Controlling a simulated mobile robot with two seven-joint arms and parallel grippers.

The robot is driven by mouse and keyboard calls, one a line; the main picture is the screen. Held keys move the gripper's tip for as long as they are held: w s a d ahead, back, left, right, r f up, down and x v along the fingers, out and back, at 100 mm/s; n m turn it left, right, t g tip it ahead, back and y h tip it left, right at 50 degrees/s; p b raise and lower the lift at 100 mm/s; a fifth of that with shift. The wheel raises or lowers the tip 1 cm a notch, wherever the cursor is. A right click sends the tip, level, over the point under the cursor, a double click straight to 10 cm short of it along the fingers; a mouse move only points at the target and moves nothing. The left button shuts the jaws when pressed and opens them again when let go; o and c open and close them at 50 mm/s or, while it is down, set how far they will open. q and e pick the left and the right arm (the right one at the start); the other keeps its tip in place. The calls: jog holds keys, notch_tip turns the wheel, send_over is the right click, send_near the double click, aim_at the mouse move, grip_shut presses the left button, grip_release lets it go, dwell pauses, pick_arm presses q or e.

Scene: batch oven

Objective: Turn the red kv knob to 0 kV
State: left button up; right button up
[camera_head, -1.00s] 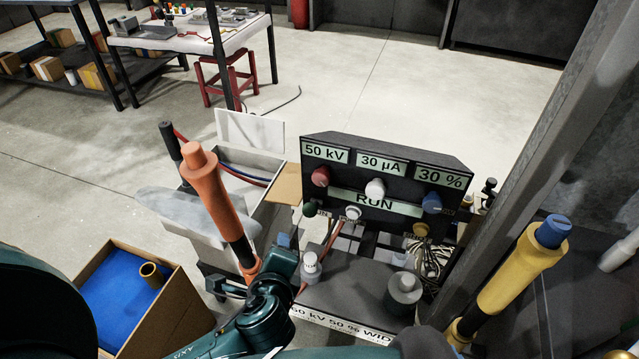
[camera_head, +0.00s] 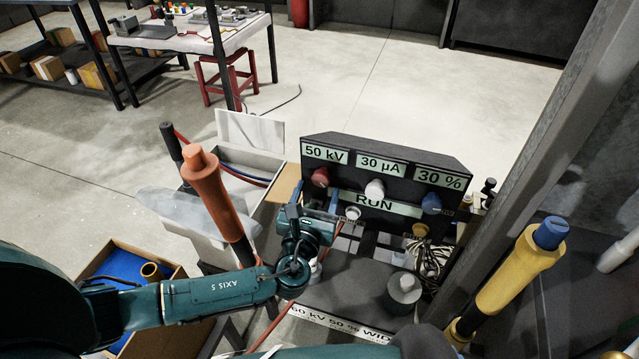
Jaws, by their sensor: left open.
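The red kv knob (camera_head: 320,177) sits on the front of the black control panel (camera_head: 440,203), under the label reading "50 kV" (camera_head: 324,153). My left gripper (camera_head: 323,204) is in front of the panel's lower left part, just below the red knob. It is open, with blue fingers, and I see no contact with the knob. The gripper hides the green knob at the panel's lower left. My right gripper is not in view.
The panel also carries a white knob (camera_head: 375,189), a blue knob (camera_head: 431,203) and a "RUN" label (camera_head: 373,203). A yellow-handled rod (camera_head: 520,268) and a grey post (camera_head: 548,150) stand at the right.

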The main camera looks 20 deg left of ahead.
aim_at(321, 182)
pick_arm(q)
jog(key=shift+w+a, duration=0.1)
jog(key=shift+w, duration=1.45)
jog(key=c, duration=1)
